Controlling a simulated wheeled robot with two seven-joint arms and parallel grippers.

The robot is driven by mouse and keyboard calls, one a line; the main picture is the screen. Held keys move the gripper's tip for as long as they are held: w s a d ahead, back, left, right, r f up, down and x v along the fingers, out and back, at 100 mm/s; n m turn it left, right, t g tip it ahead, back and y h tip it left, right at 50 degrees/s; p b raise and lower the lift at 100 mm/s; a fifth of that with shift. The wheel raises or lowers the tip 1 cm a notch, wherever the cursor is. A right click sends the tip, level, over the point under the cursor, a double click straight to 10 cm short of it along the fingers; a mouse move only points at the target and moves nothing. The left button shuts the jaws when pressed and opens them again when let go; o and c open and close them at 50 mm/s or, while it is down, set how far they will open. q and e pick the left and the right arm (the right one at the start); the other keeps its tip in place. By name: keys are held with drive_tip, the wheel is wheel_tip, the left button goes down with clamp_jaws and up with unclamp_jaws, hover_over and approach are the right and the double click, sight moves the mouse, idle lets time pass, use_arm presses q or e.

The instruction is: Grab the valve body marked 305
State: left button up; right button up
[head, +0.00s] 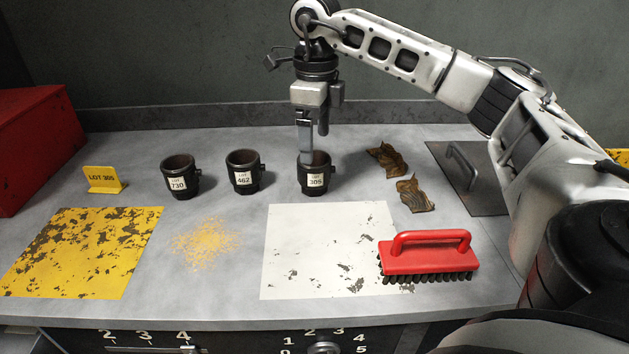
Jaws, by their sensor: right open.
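The valve body marked 305 (314,181) is a dark cup with a white lot label, standing upright on the grey bench below my right gripper. My right gripper (313,148) points straight down over it, open, with nothing held. One finger reaches down to the cup's rim and overlaps its left part; I cannot tell whether it touches. The other finger is partly hidden behind. Similar cups marked 462 (244,175) and 730 (178,179) stand upright to the left. A yellow sign reading LOT 305 (102,179) stands farther left. My left gripper is not in view.
A red-handled brush (428,260) lies at the front right, overlapping a white worn patch (310,250). Crumpled brown rags (415,195) lie right of the cup. A yellow worn patch (90,255) and loose yellow grit (206,242) are at the front left. A red box (45,145) stands far left.

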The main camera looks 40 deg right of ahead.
sight(314, 167)
wheel_tip(314, 167, down, 7)
drive_tip(key=shift+w+f, duration=0.15)
drive_tip(key=shift+f, duration=0.05)
drive_tip(key=c, duration=1.2)
drive_tip(key=shift+c, duration=0.7)
drive_tip(key=shift+r, duration=0.15)
